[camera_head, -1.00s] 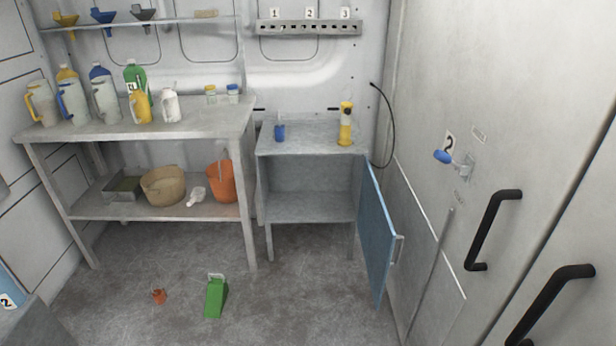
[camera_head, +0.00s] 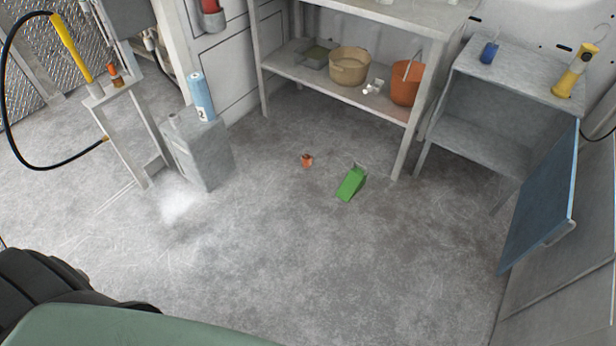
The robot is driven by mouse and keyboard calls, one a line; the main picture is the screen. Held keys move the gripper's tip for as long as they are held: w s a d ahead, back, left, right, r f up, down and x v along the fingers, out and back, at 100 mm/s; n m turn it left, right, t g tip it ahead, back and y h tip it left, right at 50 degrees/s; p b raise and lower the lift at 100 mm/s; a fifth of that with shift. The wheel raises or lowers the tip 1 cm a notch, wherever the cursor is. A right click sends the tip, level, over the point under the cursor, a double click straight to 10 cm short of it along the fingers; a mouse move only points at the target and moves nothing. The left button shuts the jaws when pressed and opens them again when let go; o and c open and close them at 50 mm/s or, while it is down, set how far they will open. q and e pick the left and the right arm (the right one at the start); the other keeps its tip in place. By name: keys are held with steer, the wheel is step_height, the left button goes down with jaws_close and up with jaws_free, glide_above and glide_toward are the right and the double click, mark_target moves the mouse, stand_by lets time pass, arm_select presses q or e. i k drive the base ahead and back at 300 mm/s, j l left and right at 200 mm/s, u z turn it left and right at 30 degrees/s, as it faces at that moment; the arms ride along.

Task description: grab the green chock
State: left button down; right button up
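The green chock (camera_head: 351,184) is a wedge lying on the grey floor, near the middle of the head view. It has a pale handle or bracket at its far end. It sits in front of the workbench's lower shelf, with nothing touching it that I can see. Neither of my grippers is in view.
A small orange item (camera_head: 307,160) lies on the floor left of the chock. The workbench (camera_head: 407,152) stands behind, and a cabinet (camera_head: 478,138) with an open blue door (camera_head: 543,205) is at right. A grey box (camera_head: 205,155) stands at left. The floor (camera_head: 300,250) in front is clear.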

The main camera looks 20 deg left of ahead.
mark_target(356, 178)
steer(key=u, duration=0.3)
steer(key=z, duration=0.5)
steer(key=i+j+z, duration=0.2)
steer(key=j, duration=0.15)
steer(key=i+j+z, duration=0.2)
steer(key=j, duration=0.2)
steer(key=i+j+z, duration=0.2)
steer(key=j, duration=0.2)
steer(key=j+z, duration=0.2)
steer(key=j, duration=0.25)
